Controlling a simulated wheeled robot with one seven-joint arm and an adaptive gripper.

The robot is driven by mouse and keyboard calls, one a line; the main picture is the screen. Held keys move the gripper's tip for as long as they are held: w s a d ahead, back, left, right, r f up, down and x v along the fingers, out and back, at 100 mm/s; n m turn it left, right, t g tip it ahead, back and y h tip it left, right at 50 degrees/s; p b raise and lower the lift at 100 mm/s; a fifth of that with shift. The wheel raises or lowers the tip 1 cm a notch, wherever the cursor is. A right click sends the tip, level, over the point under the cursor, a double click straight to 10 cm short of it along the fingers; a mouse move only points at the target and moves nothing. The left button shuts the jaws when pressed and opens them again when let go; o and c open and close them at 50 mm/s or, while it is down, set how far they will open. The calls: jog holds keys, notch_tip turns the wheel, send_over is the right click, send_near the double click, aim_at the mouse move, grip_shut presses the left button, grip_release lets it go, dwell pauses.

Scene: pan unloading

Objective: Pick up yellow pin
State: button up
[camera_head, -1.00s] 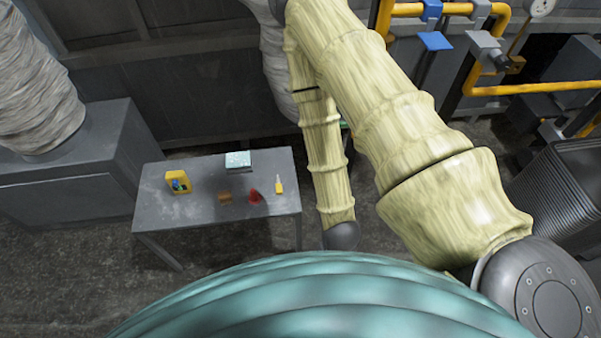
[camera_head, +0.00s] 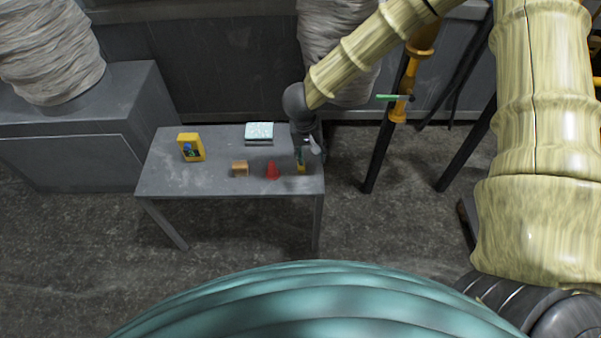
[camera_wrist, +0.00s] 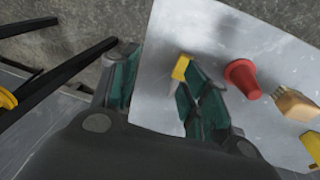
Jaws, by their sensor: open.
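The yellow pin (camera_head: 301,169) is at the right end of the grey table (camera_head: 215,185), partly hidden by my gripper (camera_head: 306,150), which is above it. In the wrist view, the pin's yellow part (camera_wrist: 181,67) shows beside the right finger's tip, and that finger hides some of it. My gripper also shows in the wrist view (camera_wrist: 160,65), with its teal-padded fingers spread apart and nothing held. I cannot tell whether the finger touches the pin.
A red cone-like piece (camera_head: 272,170) stands just left of the pin, with a small brown block (camera_head: 240,168) beyond it. A yellow container (camera_head: 191,147) is at the table's left and a pale-topped box (camera_head: 259,132) at the back. The table's front left is clear.

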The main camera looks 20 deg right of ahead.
jog(key=w+a+r+y+b, duration=0.2)
jog(key=w+r, duration=0.2)
jog(key=shift+g, duration=0.4)
jog(key=f, duration=0.1)
jog(key=f+b, duration=0.1)
jog(key=f, duration=0.3)
jog(key=shift+s+f, duration=0.1)
jog(key=shift+s, duration=0.15)
jog(key=shift+s+f+b, duration=0.15)
jog(key=shift+f+b, duration=0.45)
jog(key=shift+f, duration=0.7)
jog(key=shift+s+f+b, duration=0.1)
jog(key=shift+f+b, duration=0.5)
jog(key=shift+f, duration=0.7)
grip_shut()
jog(key=shift+r, duration=0.1)
